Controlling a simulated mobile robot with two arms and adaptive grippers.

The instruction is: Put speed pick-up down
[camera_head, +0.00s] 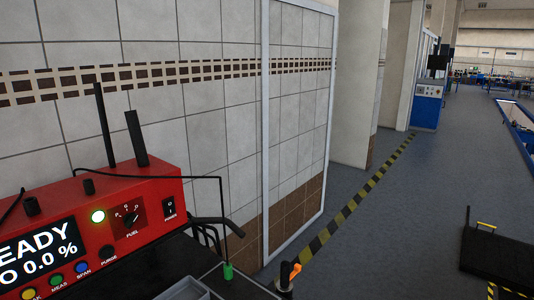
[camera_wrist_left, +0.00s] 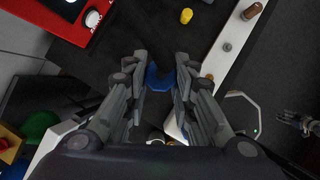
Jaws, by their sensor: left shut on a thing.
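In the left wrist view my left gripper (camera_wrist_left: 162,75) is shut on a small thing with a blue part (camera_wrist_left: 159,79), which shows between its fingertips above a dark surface. I take this for the speed pick-up, but the fingers hide much of it and its full shape cannot be told. Whether it touches the surface cannot be told. The left gripper does not show in the head view. A grey jointed thing at the right edge of the wrist view looks like my right gripper (camera_wrist_left: 300,122); its opening cannot be made out.
A red analyser (camera_head: 130,215) with a lit display stands at the left of the head view. A thin black cable runs from it to a green-tipped plug (camera_head: 228,271). A yellow cap (camera_wrist_left: 186,16) lies on the dark surface. A black platform (camera_head: 495,255) stands at the right.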

